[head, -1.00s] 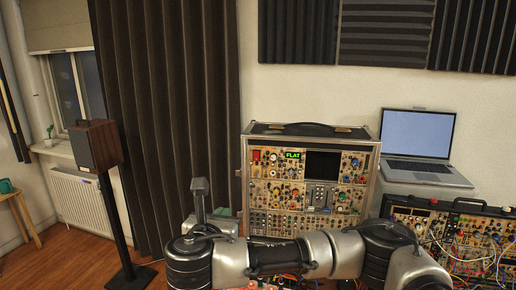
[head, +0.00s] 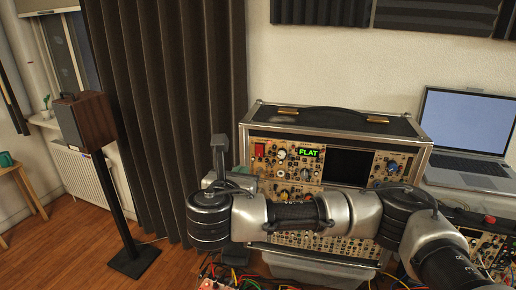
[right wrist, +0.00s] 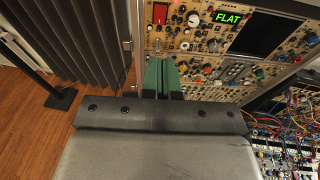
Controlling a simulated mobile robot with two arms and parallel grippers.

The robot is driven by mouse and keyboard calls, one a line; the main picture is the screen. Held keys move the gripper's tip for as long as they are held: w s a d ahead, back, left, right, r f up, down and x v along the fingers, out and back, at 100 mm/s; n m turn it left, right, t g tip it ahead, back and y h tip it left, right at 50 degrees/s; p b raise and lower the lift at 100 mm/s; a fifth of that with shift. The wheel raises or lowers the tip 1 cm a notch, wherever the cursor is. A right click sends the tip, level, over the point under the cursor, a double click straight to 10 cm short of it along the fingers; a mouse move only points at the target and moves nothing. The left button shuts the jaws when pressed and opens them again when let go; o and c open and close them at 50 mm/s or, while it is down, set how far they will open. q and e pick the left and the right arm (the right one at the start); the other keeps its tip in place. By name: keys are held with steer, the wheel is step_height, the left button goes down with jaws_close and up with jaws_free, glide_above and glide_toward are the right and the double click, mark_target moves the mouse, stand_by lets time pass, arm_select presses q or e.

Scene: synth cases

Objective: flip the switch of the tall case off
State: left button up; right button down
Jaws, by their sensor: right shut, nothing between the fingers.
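The tall case (head: 424,165) stands upright in the middle of the head view, its panel full of knobs. Its red switch (head: 259,151) is at the panel's upper left, left of the green "FLAT" display. The switch also shows at the top of the right wrist view (right wrist: 160,13). My right gripper (right wrist: 163,62) has green fingers, shut and empty, pointing at the panel's left part below the switch. I cannot tell whether the fingertips touch the panel. My left gripper is not in view.
An open laptop (head: 467,125) stands right of the case, above a lower case (right wrist: 285,125) with many patch cables. A dark curtain (head: 165,110) hangs on the left, beside a speaker (head: 86,122) on a stand. Bare wooden floor (head: 80,240) lies at the left.

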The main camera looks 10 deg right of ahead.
steer(key=p, duration=0.3)
glide_toward(259, 148)
steer(key=p+x, duration=0.3)
steer(key=x, duration=0.2)
steer(key=shift+w+d, duration=0.25)
steer(key=shift+p+x, duration=0.5)
steer(key=shift+x, duration=0.3)
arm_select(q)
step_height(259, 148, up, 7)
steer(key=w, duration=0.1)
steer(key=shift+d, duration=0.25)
arm_select(e)
steer(key=shift+w, duration=0.1)
